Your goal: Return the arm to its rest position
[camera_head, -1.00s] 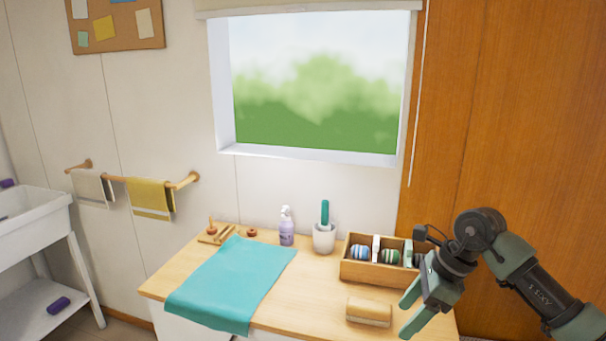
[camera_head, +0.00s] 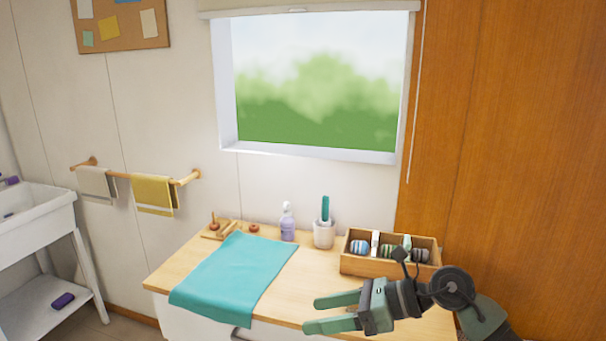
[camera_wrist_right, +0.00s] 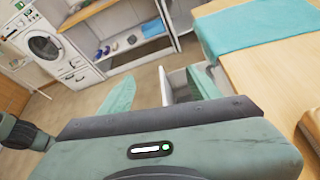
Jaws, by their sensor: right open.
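My right gripper (camera_head: 332,312) is in the lower right of the head view, with its two green fingers spread and pointing left. It is empty and in front of the wooden table (camera_head: 300,292), near its front edge. In the right wrist view its fingers (camera_wrist_right: 160,95) are apart with nothing between them, and the table's edge is at the right. My left gripper is not in view. The brown block seen earlier on the front right of the table is hidden behind my right arm.
A teal cloth (camera_head: 236,275) covers the left of the table. A wooden box (camera_head: 372,266) with rolled items, a white cup (camera_head: 323,233) and a lilac pump bottle (camera_head: 288,225) stand at the back. The wrist view shows a washing machine (camera_wrist_right: 45,45).

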